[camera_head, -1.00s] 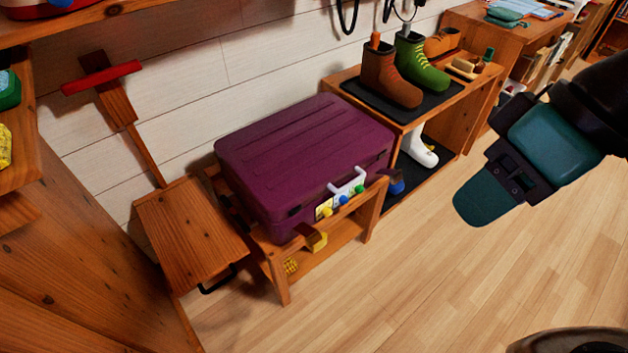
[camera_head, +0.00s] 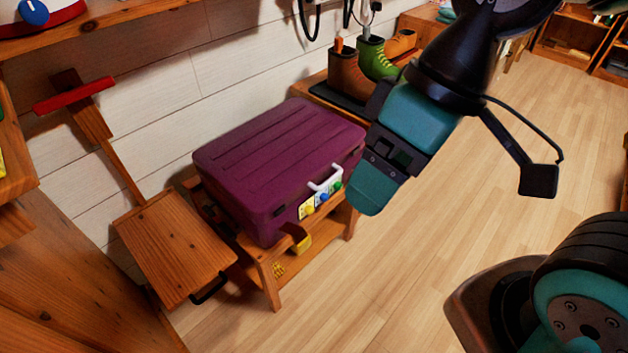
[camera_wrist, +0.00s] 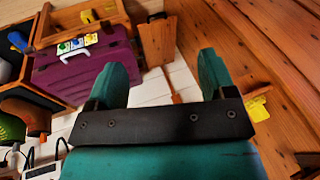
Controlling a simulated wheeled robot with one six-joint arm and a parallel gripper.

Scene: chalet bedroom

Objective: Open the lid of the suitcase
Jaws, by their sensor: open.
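The purple suitcase (camera_head: 280,160) lies flat on a low wooden stand, with its lid shut. Its white handle (camera_head: 325,180) and a row of yellow, blue and green knobs (camera_head: 322,199) are on the front side. In the wrist view the suitcase (camera_wrist: 98,75) is at the upper left, upside down, with its handle (camera_wrist: 77,52) near the top. My gripper (camera_head: 367,205) is just right of the suitcase in the head view, in front of the boot shelf. In the wrist view its two teal fingers (camera_wrist: 162,72) are apart with nothing between them.
The wooden stand (camera_head: 265,268) has a lower shelf with a yellow item. A boot shelf (camera_head: 313,83) with brown and green boots stands behind my gripper. A wooden seat-like piece (camera_head: 175,245) is left of the suitcase. The floor (camera_head: 390,290) in front is clear.

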